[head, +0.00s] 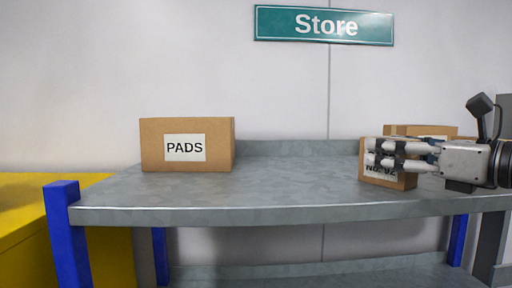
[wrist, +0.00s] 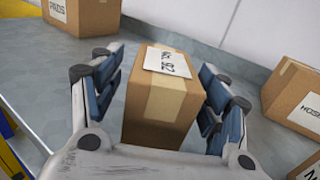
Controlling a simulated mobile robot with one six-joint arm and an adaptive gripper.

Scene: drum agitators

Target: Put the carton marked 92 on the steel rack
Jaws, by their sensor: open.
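The carton marked No. 92 (wrist: 163,98) is a small brown box with a white label. It stands upright on a grey metal shelf. In the head view the carton (head: 388,181) is at the right, with its label partly hidden behind my gripper (head: 372,154). In the wrist view my gripper (wrist: 158,100) is open, with one finger on each side of the carton. A gap shows on the left of the carton; the right finger is close to it, and I cannot tell if it touches. No separate steel rack is named by a sign in view.
A carton marked PADS (head: 187,146) stands at the shelf's left. Another carton (head: 420,131) is behind my gripper, and cartons (wrist: 294,104) show at the right in the wrist view. The grey shelf (head: 290,185) has blue posts and a clear middle. A Store sign (head: 324,25) hangs above.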

